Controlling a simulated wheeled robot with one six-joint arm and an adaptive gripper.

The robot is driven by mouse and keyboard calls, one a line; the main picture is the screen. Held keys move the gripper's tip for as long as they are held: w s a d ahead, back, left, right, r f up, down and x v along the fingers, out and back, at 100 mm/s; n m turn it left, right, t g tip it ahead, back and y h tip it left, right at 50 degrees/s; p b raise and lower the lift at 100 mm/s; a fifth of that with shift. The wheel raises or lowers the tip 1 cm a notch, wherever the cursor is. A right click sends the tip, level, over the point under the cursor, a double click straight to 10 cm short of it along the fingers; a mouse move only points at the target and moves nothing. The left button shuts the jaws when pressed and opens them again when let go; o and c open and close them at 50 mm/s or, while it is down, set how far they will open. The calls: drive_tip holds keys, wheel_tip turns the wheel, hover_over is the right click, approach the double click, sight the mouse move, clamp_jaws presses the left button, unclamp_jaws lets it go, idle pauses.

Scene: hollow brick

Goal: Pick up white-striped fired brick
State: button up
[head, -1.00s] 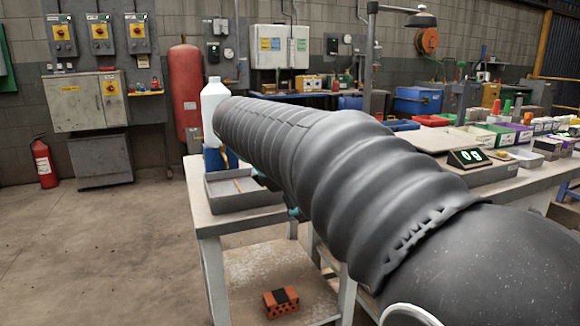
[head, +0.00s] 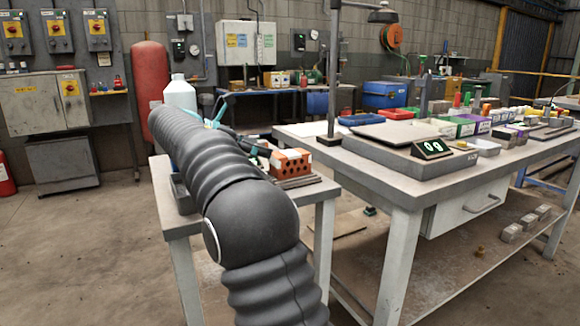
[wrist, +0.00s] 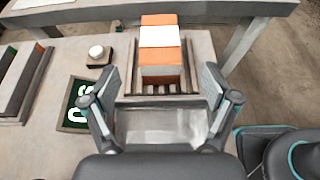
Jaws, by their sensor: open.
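The white-striped fired brick (wrist: 160,58) is orange with a broad white band across its top. In the wrist view it lies on a slatted rack (wrist: 186,88), ahead of my gripper (wrist: 160,76). My gripper is open and empty, with its two fingers apart on either side of the view and the brick beyond them, not between them. In the head view an orange brick with holes in its face (head: 290,163) sits on the small table, just right of my arm. My arm covers much of that table.
A grey tray (wrist: 160,125) lies below my fingers. A digital display (wrist: 78,103) and a white knob (wrist: 96,52) stand left of the rack. In the head view a white bottle (head: 180,94) stands behind my arm, and a large workbench (head: 370,178) stands to the right.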

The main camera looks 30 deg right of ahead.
sight(289, 157)
drive_tip(key=x, duration=0.4)
drive_tip(key=shift+d+f, duration=0.15)
drive_tip(key=shift+f+b+x, duration=0.2)
drive_tip(key=shift+b+x, duration=0.55)
drive_tip(key=shift+x, duration=1.9)
drive_tip(key=c, duration=1.5)
